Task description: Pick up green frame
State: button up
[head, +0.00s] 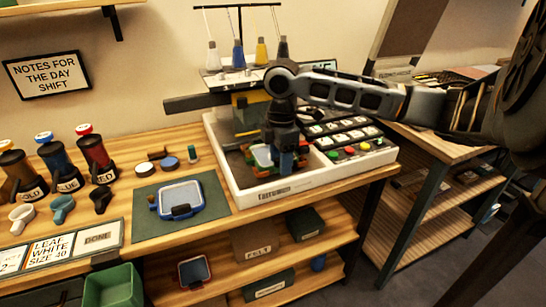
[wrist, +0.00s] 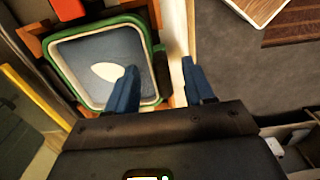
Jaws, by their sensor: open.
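The green frame (wrist: 62,76) holds blue-grey cloth with a white leaf-like shape, in the wrist view's upper left. In the head view the green frame (head: 262,165) sits inside the white machine tray (head: 290,183), partly hidden by my gripper. My gripper (head: 287,160) is lowered over the frame's right side. In the wrist view my gripper (wrist: 160,68) is open with blue fingers apart. The left finger is over the cloth inside the rim, the right finger outside it. I cannot tell whether either touches the frame.
A dark blue frame (head: 181,200) lies on a green mat left of the tray. Coloured dispensers (head: 95,155) are at the left. The tray walls closely surround the green frame.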

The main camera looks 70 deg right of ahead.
jog(key=shift+c, duration=0.4)
grip_shut()
